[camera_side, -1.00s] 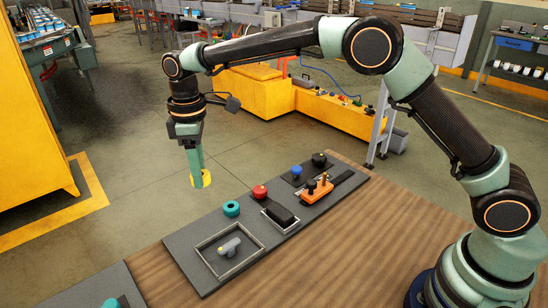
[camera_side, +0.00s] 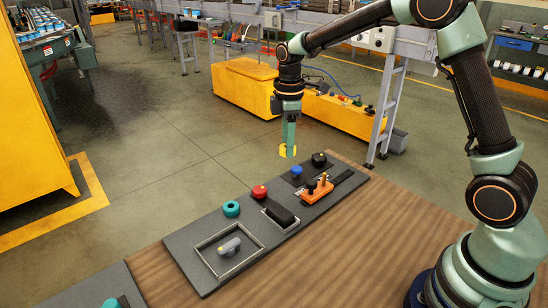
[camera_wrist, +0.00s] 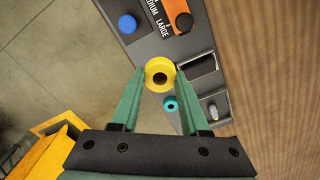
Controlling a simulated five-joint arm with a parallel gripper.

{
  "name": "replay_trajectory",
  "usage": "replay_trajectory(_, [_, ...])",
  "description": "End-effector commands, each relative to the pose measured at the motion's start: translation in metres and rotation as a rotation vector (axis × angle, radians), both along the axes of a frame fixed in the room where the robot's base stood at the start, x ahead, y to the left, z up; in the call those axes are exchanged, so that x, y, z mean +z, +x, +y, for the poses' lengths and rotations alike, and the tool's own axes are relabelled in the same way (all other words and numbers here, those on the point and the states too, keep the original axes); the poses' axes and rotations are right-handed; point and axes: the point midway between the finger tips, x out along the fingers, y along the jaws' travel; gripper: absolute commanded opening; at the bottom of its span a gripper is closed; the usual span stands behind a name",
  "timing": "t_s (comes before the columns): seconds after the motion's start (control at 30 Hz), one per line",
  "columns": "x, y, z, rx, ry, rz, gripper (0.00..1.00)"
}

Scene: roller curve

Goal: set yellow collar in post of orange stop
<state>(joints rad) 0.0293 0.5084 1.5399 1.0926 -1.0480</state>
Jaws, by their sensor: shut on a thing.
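My gripper (camera_side: 289,146) is shut on the yellow collar (camera_side: 284,151) and holds it in the air above the far edge of the dark board. In the wrist view the collar (camera_wrist: 152,76) sits between the fingertips of my gripper (camera_wrist: 160,82), its round hole facing the camera. The orange stop (camera_side: 316,194) stands on the board, to the right of and below the collar in the side view. It carries upright orange posts and a black knob. In the wrist view part of the orange stop (camera_wrist: 164,9) shows at the top edge, and its posts are not clearly seen.
On the board are a blue knob (camera_side: 296,171), a black knob (camera_side: 319,159), a red knob (camera_side: 259,192), a teal ring (camera_side: 231,209), a black block (camera_side: 279,214) and a framed tray (camera_side: 213,265) holding a grey piece. The wooden table (camera_side: 330,250) is clear in front.

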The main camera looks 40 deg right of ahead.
Motion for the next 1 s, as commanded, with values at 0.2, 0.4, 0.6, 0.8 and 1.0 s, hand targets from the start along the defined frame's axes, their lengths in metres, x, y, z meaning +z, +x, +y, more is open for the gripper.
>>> replay_trajectory(0.2, [-0.022, -0.041, -0.062, 0.014, 0.000, 0.002, 0.00])
replay_trajectory(0.4, [-0.031, -0.059, -0.082, 0.027, 0.000, 0.000, 0.00])
replay_trajectory(0.6, [-0.040, -0.061, -0.083, 0.030, 0.000, 0.001, 0.00])
replay_trajectory(0.8, [-0.057, -0.061, -0.083, 0.029, 0.001, 0.003, 0.00])
replay_trajectory(1.0, [-0.075, -0.061, -0.083, 0.029, 0.001, 0.003, 0.00])
